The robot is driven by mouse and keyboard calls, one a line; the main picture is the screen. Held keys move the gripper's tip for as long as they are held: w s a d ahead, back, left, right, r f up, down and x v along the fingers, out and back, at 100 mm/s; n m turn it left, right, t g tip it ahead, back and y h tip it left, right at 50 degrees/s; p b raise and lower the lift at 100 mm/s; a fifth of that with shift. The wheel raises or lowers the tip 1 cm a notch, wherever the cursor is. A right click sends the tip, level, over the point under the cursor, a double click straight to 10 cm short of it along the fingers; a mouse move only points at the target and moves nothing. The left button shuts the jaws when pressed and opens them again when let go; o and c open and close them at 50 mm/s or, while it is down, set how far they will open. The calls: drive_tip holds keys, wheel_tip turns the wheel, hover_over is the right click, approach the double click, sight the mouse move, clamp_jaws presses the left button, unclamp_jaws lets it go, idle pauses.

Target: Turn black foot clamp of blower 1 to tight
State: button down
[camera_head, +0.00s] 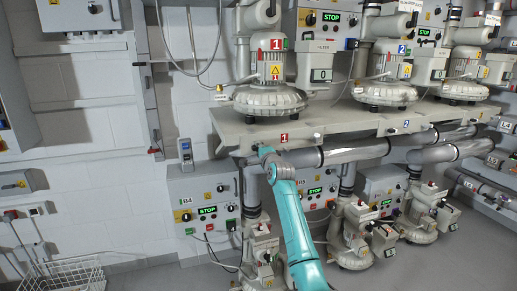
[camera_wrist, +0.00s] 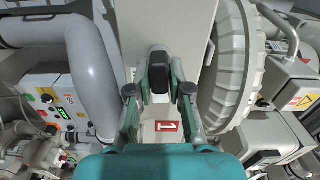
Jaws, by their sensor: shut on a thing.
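The black foot clamp (camera_wrist: 158,73) is a small dark block at the edge of the pale shelf, between my fingers in the wrist view. My gripper (camera_wrist: 159,80) is shut on it, with one green-padded finger on each side. Blower 1 (camera_head: 268,85) stands on the shelf in the head view, with a red "1" label on its motor. Its ribbed round housing (camera_wrist: 237,65) is right of the clamp in the wrist view. In the head view my teal arm reaches up to the shelf edge, and the clamp cannot be made out there. I cannot tell how tight the clamp is.
The shelf (camera_head: 225,127) carries more blowers to the right, including blower 2 (camera_head: 385,80). A grey pipe (camera_head: 330,155) runs just under the shelf, close to my arm. A control box (camera_head: 203,205) hangs below left. A wire basket (camera_head: 75,275) stands at lower left.

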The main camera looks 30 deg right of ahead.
drive_tip(key=shift+m, duration=0.5)
drive_tip(key=c, duration=1.1)
unclamp_jaws()
drive_tip(key=shift+f, duration=0.1)
drive_tip(key=v, duration=1.2)
